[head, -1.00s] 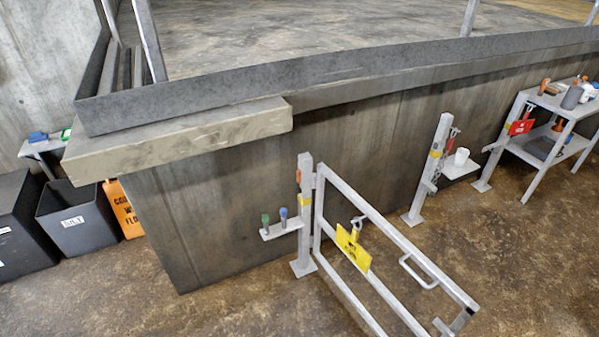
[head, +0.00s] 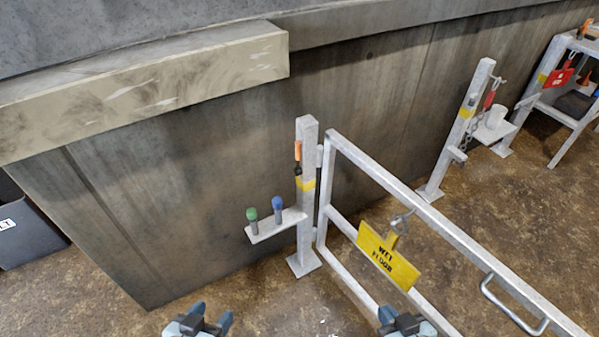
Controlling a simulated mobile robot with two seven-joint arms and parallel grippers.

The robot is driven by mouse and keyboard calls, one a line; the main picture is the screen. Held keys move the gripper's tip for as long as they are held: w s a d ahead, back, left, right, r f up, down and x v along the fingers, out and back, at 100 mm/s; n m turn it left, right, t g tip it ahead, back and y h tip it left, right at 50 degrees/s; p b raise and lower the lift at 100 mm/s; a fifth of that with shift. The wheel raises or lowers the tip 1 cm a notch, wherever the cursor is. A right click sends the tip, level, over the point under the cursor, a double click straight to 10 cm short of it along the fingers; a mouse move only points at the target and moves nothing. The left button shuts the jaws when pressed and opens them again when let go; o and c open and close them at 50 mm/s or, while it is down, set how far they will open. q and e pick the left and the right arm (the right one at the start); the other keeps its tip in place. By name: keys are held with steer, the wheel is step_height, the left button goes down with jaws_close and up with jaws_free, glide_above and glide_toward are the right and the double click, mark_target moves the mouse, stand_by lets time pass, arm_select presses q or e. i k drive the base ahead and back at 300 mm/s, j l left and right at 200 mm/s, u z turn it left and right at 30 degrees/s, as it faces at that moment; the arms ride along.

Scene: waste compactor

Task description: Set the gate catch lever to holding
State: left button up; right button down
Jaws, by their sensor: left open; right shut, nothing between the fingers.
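The swing gate (head: 440,232) is a pale metal frame hinged on a post (head: 307,220), standing out from the wall at an angle. A small orange-handled part (head: 298,152) sits upright on the post's left face, above a yellow band; it may be the catch lever, but I cannot tell its setting. A second post (head: 463,130) farther right carries a yellow band, a chain and a small red item. My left gripper (head: 210,316) is open and empty at the bottom edge, below the first post's shelf. My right gripper (head: 402,322) is shut and empty, low in front of the gate.
A small shelf (head: 268,230) on the first post holds green-topped and blue-topped pegs. A white cup (head: 496,117) stands by the second post. A dark bin (head: 30,230) is at left. Floor between shelf and grippers is clear.

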mark_target(298, 171)
steer(key=j+z, duration=0.65)
steer(key=z, duration=0.2)
steer(key=k+j+z, duration=0.15)
steer(key=j+z, duration=0.25)
steer(key=i+l, duration=0.25)
steer(key=i, duration=0.2)
